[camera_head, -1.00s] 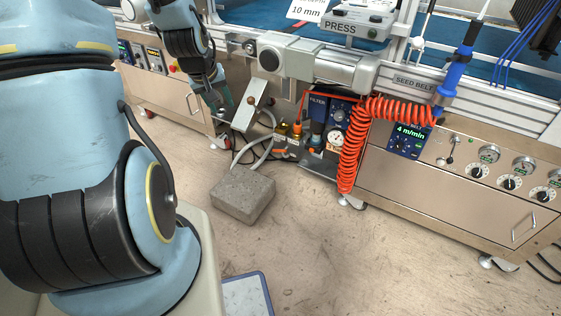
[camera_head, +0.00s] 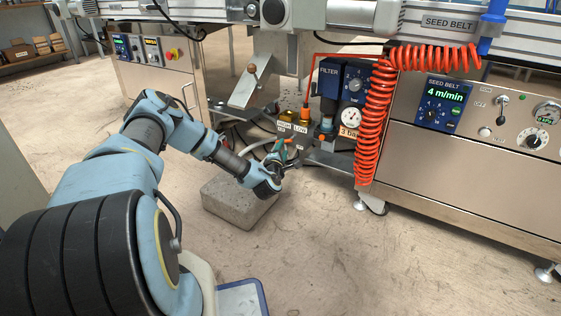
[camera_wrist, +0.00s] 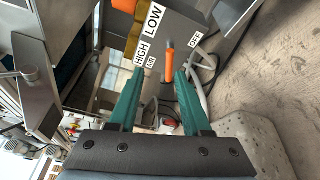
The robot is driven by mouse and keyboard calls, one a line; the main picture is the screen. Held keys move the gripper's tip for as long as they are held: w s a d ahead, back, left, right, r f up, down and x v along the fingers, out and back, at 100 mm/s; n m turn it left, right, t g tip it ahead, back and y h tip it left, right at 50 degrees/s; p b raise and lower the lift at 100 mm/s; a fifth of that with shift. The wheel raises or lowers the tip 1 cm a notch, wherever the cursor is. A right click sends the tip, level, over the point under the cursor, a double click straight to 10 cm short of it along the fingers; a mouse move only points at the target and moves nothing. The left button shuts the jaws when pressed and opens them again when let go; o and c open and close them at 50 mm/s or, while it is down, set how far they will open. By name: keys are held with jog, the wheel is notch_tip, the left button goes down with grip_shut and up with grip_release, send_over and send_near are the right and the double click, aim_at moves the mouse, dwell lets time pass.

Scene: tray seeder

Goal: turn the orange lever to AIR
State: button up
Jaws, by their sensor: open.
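The orange lever (camera_wrist: 168,64) shows in the wrist view below the brass valve block. An AIR label (camera_wrist: 150,62) is on its left and an OFF label (camera_wrist: 195,41) on its right; the lever stands between them. My gripper (camera_wrist: 158,80) is open, its two green fingers pointing at the lever, which appears between the fingertips, closer to the right one. I cannot tell whether they touch. In the head view my gripper (camera_head: 281,152) is just below the brass valve block (camera_head: 292,121) marked HIGH and LOW; the lever is not clear there.
A grey concrete block (camera_head: 236,201) lies on the floor under my gripper. A coiled red hose (camera_head: 372,125) hangs to the right, beside the FILTER panel (camera_head: 330,78) and gauge. Grey hoses run behind the gripper. The floor in front is open.

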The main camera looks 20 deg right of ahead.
notch_tip(320, 180, down, 4)
jog(key=a+n+t+y+b, duration=0.2)
jog(key=n, duration=0.1)
jog(key=b+x, duration=0.3)
jog(key=x, duration=0.8)
jog(key=shift+d+f+b, duration=0.25)
jog(key=shift+b, duration=0.15)
jog(key=shift+w, duration=0.1)
grip_shut()
